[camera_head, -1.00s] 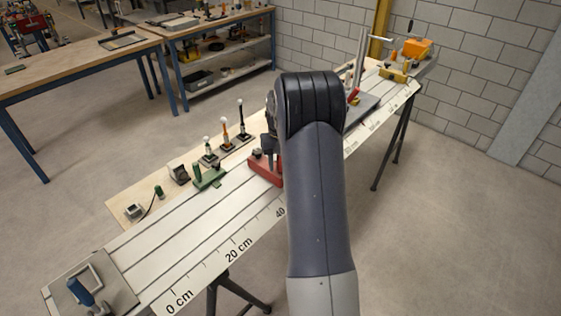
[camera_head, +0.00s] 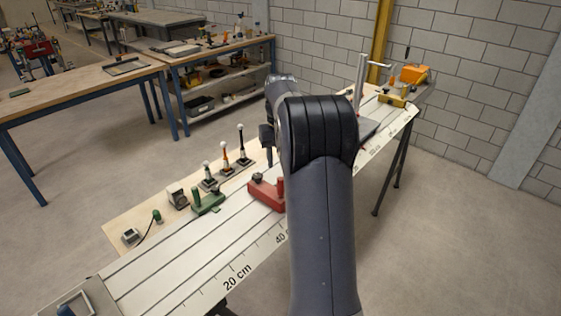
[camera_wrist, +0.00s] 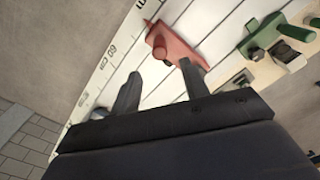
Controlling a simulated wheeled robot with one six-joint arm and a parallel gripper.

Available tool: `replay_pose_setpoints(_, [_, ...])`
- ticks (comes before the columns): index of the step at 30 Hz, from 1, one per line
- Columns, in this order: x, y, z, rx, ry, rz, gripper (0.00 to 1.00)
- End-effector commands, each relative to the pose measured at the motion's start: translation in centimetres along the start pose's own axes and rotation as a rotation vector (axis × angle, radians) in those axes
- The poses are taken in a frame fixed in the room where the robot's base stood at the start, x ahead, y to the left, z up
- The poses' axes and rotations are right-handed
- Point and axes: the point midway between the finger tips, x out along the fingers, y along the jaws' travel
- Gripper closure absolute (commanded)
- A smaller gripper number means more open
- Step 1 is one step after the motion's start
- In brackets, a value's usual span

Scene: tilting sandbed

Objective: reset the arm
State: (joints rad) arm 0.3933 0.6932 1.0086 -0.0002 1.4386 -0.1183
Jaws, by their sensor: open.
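My gripper (camera_wrist: 160,90) is open and empty in the wrist view, with its two fingers apart over the white scaled board (camera_wrist: 135,60). A red block (camera_wrist: 175,46) with a round knob lies just beyond the fingertips. In the head view my arm rises in the foreground and hides part of the board (camera_head: 170,275). The red block (camera_head: 266,195) shows just left of my arm there. The fingertips cannot be made out in the head view.
A green clamp piece (camera_head: 208,203) and several small upright tools (camera_head: 225,165) stand along the board's far side. An orange-topped device (camera_head: 413,75) sits at its far end. A metal upright (camera_head: 359,82) stands behind my arm. Open floor (camera_head: 470,240) lies to the right.

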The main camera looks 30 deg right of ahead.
Motion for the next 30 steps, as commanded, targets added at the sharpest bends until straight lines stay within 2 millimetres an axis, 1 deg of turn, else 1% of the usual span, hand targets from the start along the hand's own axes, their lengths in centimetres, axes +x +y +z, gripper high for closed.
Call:
replay_pose_setpoints(5, [0.2, 0.0, 0.0, 0.0, -0.001, 0.0, 0.57])
replay_pose_setpoints(8, [0.9, 0.0, 0.1, 0.0, -0.003, 0.0, 0.57])
replay_pose_setpoints(11, [2.2, 0.0, 0.1, 0.0, -0.004, -0.001, 0.57])
replay_pose_setpoints(18, [6.9, 0.0, 0.1, 0.0, -0.007, -0.001, 0.57])
replay_pose_setpoints(24, [10.1, 0.0, 0.1, 0.0, -0.004, -0.001, 0.57])
replay_pose_setpoints(27, [11.0, -0.2, 0.2, -0.001, -0.003, -0.001, 0.57])
replay_pose_setpoints(30, [10.9, -0.8, 0.6, -0.002, 0.0, 0.0, 0.57])
